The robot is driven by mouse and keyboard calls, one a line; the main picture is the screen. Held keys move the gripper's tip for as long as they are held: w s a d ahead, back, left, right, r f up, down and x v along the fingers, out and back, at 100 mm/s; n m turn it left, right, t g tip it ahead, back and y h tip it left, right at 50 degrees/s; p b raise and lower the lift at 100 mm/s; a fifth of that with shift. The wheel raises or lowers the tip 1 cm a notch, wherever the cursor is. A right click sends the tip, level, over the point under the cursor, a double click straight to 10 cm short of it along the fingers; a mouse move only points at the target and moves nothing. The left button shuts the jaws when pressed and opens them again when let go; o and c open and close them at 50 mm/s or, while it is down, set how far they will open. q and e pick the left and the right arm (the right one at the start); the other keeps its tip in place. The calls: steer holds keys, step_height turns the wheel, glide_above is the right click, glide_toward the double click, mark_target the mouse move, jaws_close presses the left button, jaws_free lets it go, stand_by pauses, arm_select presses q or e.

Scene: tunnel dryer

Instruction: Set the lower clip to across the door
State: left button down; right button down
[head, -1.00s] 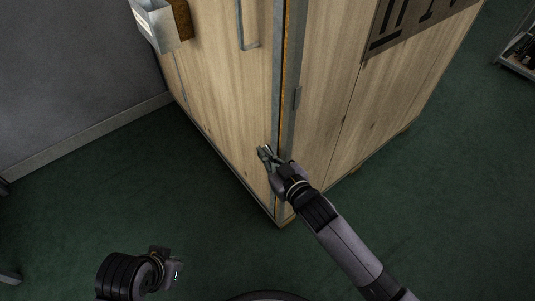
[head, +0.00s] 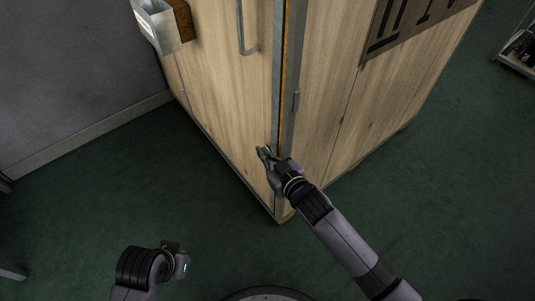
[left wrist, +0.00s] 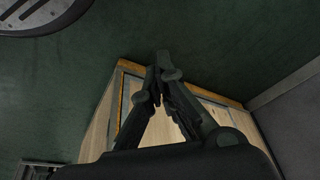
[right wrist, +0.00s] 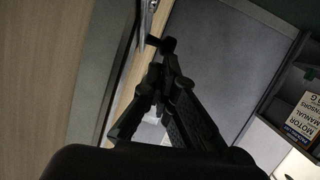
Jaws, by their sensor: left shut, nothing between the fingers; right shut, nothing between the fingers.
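The wooden cabinet's door (head: 215,75) has a grey bar handle (head: 248,35) and stands beside a metal corner post (head: 285,70). My right gripper (head: 263,153) is shut at the lower part of the door's edge near that post. The lower clip cannot be made out for certain in the head view; the gripper covers that area. In the right wrist view a small dark piece (right wrist: 161,44) sits right at my right fingertips (right wrist: 160,68); I cannot tell if it is the clip or touches them. My left gripper (head: 177,254) is shut, low and away from the cabinet.
A metal box (head: 157,24) sticks out from the door's upper left. Green floor (head: 100,210) is clear in front. A shelf (head: 520,55) stands at the far right.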

arm_select(q)
steer(key=s+f+p, duration=0.3)
steer(key=s+f, duration=0.1)
steer(key=f, duration=0.7)
steer(key=s+a+f+g+p, duration=0.1)
steer(key=s+f+p, duration=0.3)
steer(key=f, duration=0.8)
steer(key=shift+s+g, duration=0.3)
steer(key=shift+s, duration=0.2)
arm_select(e)
steer(key=shift+w+a+f+g+h, duration=0.3)
steer(key=shift+w+g+h, duration=0.1)
steer(key=shift+g, duration=0.2)
steer(key=shift+w+a+f+g+h, duration=0.3)
steer(key=shift+w+g+h, duration=0.1)
steer(key=shift+g, duration=0.2)
arm_select(q)
steer(key=shift+s+f, duration=0.1)
steer(key=shift+f, duration=0.05)
arm_select(e)
steer(key=v, duration=1.2)
steer(key=shift+f, duration=0.1)
